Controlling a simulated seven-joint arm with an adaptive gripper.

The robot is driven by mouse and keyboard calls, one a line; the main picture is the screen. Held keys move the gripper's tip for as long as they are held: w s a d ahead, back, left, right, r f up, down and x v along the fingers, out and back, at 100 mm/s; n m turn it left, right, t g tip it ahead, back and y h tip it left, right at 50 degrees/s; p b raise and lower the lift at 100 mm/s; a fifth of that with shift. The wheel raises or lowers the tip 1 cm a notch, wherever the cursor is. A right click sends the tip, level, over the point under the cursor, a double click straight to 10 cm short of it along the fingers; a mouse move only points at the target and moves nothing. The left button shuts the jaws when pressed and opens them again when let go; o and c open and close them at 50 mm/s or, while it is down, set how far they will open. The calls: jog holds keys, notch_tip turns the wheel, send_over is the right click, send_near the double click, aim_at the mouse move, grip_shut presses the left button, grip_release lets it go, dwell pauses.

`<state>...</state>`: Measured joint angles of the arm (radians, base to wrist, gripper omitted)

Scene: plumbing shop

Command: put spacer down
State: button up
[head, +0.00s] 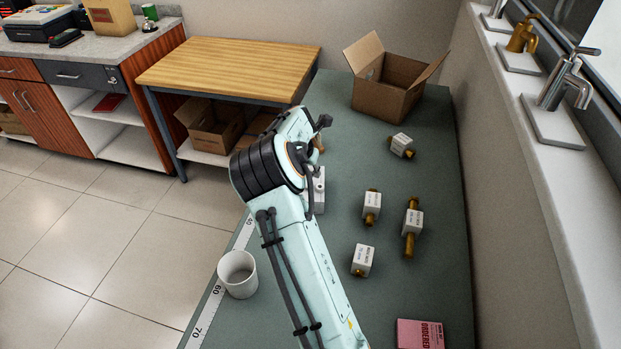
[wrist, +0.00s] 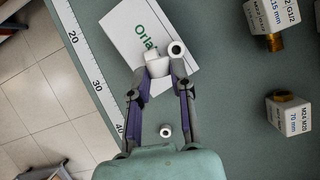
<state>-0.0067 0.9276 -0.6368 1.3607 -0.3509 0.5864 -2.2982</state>
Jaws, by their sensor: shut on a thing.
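In the wrist view my gripper (wrist: 162,72) is shut on a small white spacer (wrist: 156,67), held between the fingertips over a white card or box with green lettering (wrist: 124,27). A white tube with a dark round hole (wrist: 177,48) shows at the right fingertip; I cannot tell whether it is part of the held piece. Another small white tube (wrist: 167,130) shows between the fingers, nearer the palm. In the head view my arm hides most of the gripper and the spacer.
The green bench carries several white boxes with brass fittings, such as one box (head: 363,259), right of my arm. A white cup (head: 238,273) stands by the measuring strip (head: 212,305) at the left edge. An open carton (head: 385,92) stands at the back. A pink box (head: 420,334) lies in front.

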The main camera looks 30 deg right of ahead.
jog(key=shift+w+f, duration=0.2)
jog(key=shift+f, duration=1.55)
jog(key=shift+f, duration=0.25)
jog(key=o, duration=0.7)
jog(key=shift+r, duration=0.1)
